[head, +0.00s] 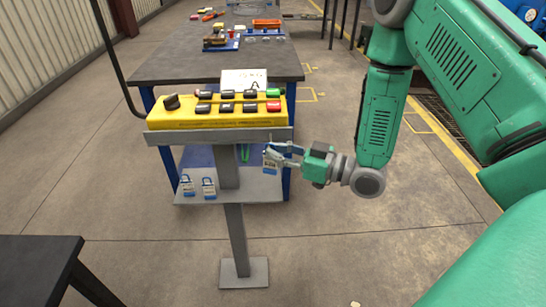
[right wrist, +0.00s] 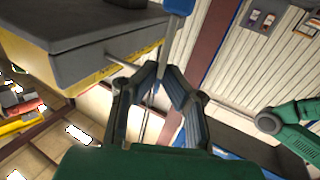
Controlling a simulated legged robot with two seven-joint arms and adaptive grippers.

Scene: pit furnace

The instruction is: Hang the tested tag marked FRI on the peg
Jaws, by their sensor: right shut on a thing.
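My right gripper (head: 284,152) is shut on a small pale tag (head: 271,160), which hangs from its fingers at the right end of the grey bar under the yellow control box. The marking on this tag is too small to read. In the right wrist view my right gripper (right wrist: 158,80) has its fingertips close beside a thin grey peg (right wrist: 122,65) that sticks out from the stand. I cannot tell whether the tag touches the peg. Two similar tags with blue tops, the left one (head: 187,186) and the right one (head: 209,187), are at the grey shelf's front edge. My left gripper is out of view.
The yellow control box (head: 190,118) with several buttons stands on a grey post (head: 236,235). The grey shelf (head: 235,190) is below it. A dark workbench (head: 180,65) with tools stands behind. A dark table (head: 35,255) is at lower left.

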